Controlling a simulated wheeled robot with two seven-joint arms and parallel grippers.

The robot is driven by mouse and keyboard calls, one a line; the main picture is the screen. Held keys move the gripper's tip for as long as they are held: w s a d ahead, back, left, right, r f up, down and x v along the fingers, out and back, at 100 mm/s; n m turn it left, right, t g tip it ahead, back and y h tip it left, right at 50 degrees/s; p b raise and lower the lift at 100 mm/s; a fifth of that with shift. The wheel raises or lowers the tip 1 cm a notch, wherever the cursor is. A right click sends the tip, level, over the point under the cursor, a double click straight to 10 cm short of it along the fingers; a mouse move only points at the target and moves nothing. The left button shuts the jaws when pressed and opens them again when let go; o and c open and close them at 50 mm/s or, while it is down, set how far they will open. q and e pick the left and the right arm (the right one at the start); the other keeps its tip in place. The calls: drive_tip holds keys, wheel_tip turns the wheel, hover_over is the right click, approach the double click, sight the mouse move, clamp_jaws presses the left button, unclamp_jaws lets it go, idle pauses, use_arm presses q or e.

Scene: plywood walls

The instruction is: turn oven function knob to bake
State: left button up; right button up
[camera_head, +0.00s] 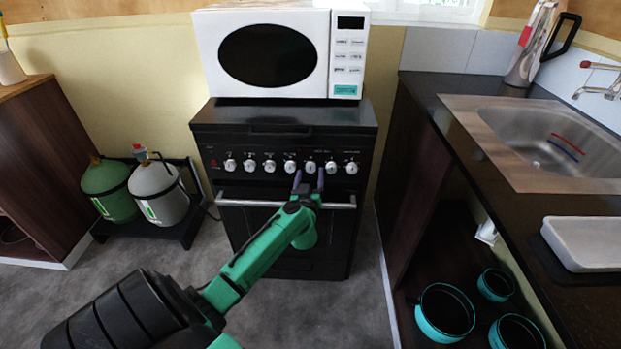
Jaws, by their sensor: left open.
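A black oven (288,239) stands against the far wall with a row of several white knobs (269,166) across its front panel. The small labels over the knobs are too small to read, so I cannot tell which is the function knob. My left gripper (308,181) is open in front of the right part of the row. Its two purple fingertips sit on either side of and just below one knob (310,167). I cannot tell whether they touch it. My right gripper is not in view.
A white microwave (213,47) stands on the oven. The oven's handle bar (240,203) runs below the knobs. A counter with a metal sink (478,127) is at right, with teal pots (444,312) beneath. Gas bottles (158,194) stand at left. The grey floor is clear before the oven.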

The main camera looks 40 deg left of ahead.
use_arm(q)
drive_tip(key=shift+w+a, duration=0.3)
drive_tip(key=shift+w, duration=0.05)
drive_tip(key=shift+r, duration=0.1)
drive_tip(key=shift+c, duration=0.6)
clamp_jaws()
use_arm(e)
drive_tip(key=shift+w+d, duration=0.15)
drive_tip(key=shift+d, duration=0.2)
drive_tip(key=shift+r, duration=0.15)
